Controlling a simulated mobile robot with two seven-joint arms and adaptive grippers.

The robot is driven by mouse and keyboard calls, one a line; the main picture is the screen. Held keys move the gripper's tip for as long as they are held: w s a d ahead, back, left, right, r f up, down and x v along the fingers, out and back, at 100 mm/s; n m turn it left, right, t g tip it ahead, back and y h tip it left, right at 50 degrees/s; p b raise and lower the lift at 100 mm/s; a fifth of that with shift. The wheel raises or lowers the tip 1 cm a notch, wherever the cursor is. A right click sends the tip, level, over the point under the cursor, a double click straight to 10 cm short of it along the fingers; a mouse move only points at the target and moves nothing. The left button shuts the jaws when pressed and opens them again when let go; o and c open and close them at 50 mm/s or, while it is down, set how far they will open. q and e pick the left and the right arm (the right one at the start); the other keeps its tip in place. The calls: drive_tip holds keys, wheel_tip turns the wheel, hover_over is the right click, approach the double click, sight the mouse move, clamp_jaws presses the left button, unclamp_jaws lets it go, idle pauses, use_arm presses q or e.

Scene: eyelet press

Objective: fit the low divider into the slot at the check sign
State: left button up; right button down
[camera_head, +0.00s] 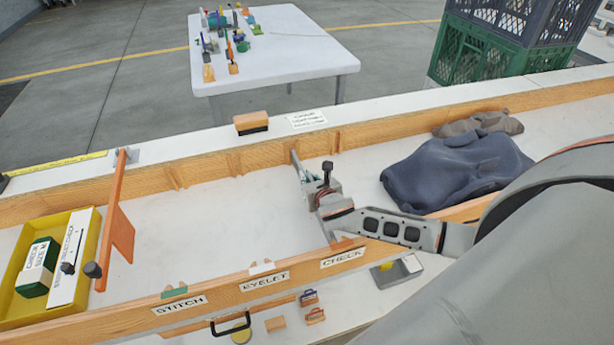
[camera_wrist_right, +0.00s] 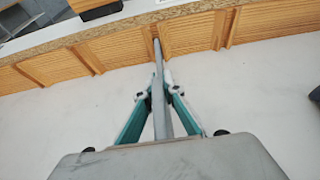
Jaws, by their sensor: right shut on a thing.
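A thin grey divider (camera_head: 296,160) stands edge-on across the wooden bay. My right gripper (camera_head: 312,183) is shut on it, with the teal-sided fingers (camera_wrist_right: 159,90) on either side of the grey strip (camera_wrist_right: 158,60). Its far end meets or nearly meets the far rail beside an upright wooden strip; whether it sits in a slot I cannot tell. Its near end is largely hidden by my gripper and wrist. The CHECK sign (camera_head: 343,257) is on the near rail, right of the EYELET sign (camera_head: 264,281) and STITCH sign (camera_head: 180,304). My left gripper is not in view.
An orange divider (camera_head: 120,230) stands at the left beside a yellow tray (camera_head: 88,220). Dark cloth (camera_head: 455,172) lies in the bay's right part. A wood-and-black block (camera_head: 251,123) sits on the far rail. The bay floor between the dividers is clear.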

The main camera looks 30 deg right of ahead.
drive_tip(key=shift+f+b, duration=0.35)
drive_tip(key=shift+f, duration=0.4)
drive_tip(key=c, duration=2.1)
unclamp_jaws()
drive_tip(key=shift+r, duration=0.1)
drive_tip(key=shift+r+p, duration=1.3)
drive_tip(key=shift+p, duration=0.35)
drive_tip(key=shift+r+p, duration=0.9)
drive_tip(key=shift+r, duration=0.25)
